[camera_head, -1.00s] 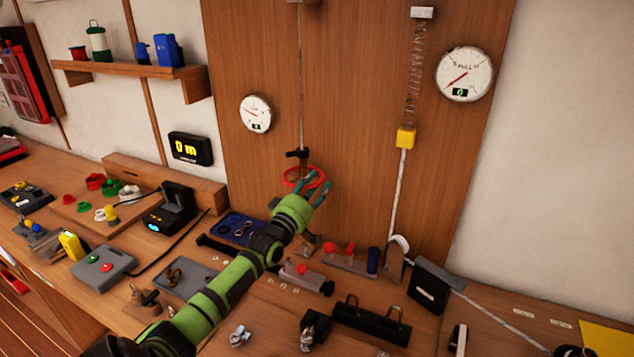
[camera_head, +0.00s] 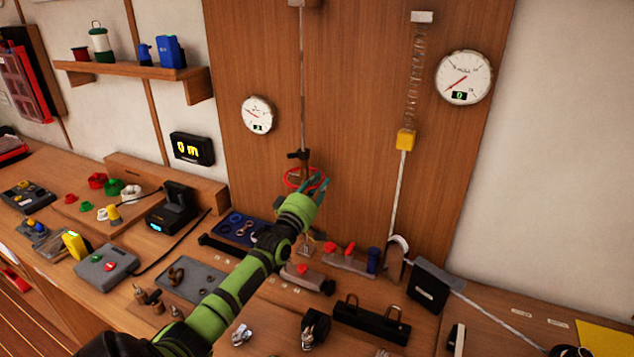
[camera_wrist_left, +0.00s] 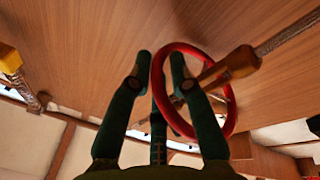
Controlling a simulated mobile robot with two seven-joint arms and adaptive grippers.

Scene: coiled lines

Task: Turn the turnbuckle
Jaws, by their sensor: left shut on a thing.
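The turnbuckle hangs on a thin vertical line against the wooden panel. It has a red ring handwheel (camera_head: 289,183) around a brass-coloured body, with a dark crosspiece (camera_head: 298,154) just above. In the left wrist view the red ring (camera_wrist_left: 230,105) surrounds the brass body (camera_wrist_left: 238,62). My left gripper (camera_head: 318,183) is at the ring's right side. The fingers and wrist hide part of the ring in the head view. My right gripper is not in view.
A small round gauge (camera_head: 258,115) is left of the line; a larger gauge (camera_head: 464,77) is at right. A spring (camera_head: 414,75) with a yellow block (camera_head: 405,139) hangs on a second line. The bench below holds several fittings, a grey tray (camera_head: 207,282) and a black box (camera_head: 430,288).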

